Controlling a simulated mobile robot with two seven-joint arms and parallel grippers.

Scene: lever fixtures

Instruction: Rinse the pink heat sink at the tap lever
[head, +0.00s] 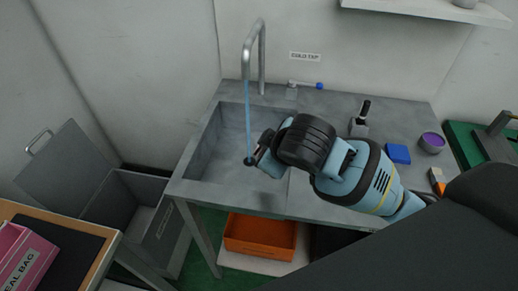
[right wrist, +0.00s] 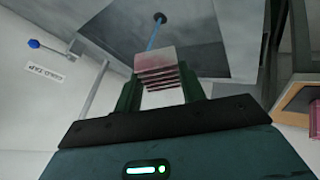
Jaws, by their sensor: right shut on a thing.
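The pink heat sink (right wrist: 158,68) is finned and sits between the two fingers of my right gripper (right wrist: 160,88), which is shut on it. In the head view my right gripper (head: 262,153) is over the sink basin (head: 215,140); I cannot make out the heat sink there. A thin blue water stream (head: 248,112) falls from the tap spout (head: 262,45) close beside the gripper. In the right wrist view the stream (right wrist: 154,36) lines up with the heat sink; contact is unclear. The tap lever (head: 305,85) with its blue end is on the counter behind. My left gripper is out of view.
On the counter right of the basin are a dark upright lever fixture (head: 361,118), a blue block (head: 398,154) and a purple-topped cup (head: 432,142). An orange tray (head: 262,237) lies below the counter. A grey open-lidded bin (head: 130,205) stands at left.

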